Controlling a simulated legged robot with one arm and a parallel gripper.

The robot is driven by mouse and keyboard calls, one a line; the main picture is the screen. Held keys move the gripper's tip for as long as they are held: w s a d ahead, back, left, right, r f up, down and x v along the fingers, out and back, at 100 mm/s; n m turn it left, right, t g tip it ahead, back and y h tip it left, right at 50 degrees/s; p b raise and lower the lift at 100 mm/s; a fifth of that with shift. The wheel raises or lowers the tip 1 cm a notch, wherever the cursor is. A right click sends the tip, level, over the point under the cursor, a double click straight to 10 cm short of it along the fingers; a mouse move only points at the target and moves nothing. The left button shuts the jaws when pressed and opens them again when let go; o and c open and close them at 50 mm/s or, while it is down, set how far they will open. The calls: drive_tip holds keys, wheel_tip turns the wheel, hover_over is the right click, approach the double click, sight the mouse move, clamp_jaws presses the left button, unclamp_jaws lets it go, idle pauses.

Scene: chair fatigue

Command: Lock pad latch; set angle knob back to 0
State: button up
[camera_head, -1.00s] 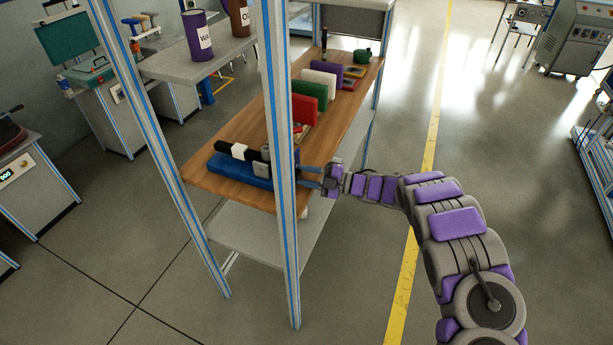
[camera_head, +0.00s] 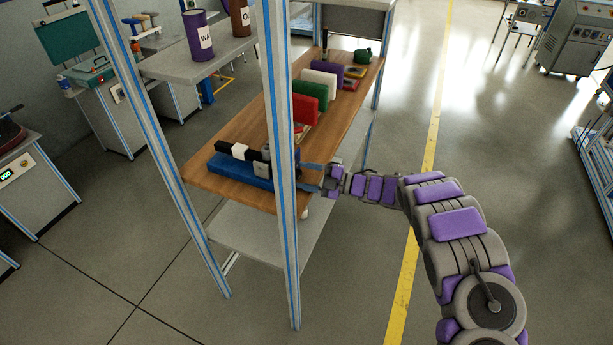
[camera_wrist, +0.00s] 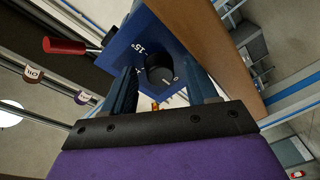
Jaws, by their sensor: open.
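I cannot make out the pad latch for certain.
A red-handled rod (camera_wrist: 64,46) shows at upper left in the wrist view. Red (camera_head: 304,111), green (camera_head: 311,96) and other coloured blocks stand farther along the bench. A blue-striped post (camera_head: 281,180) stands close left of my gripper.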

drive_tip(key=p+v, duration=0.3)
drive_tip(key=v, duration=1.4)
drive_tip(key=shift+d, duration=0.25)
drive_tip(key=shift+f, duration=0.1)
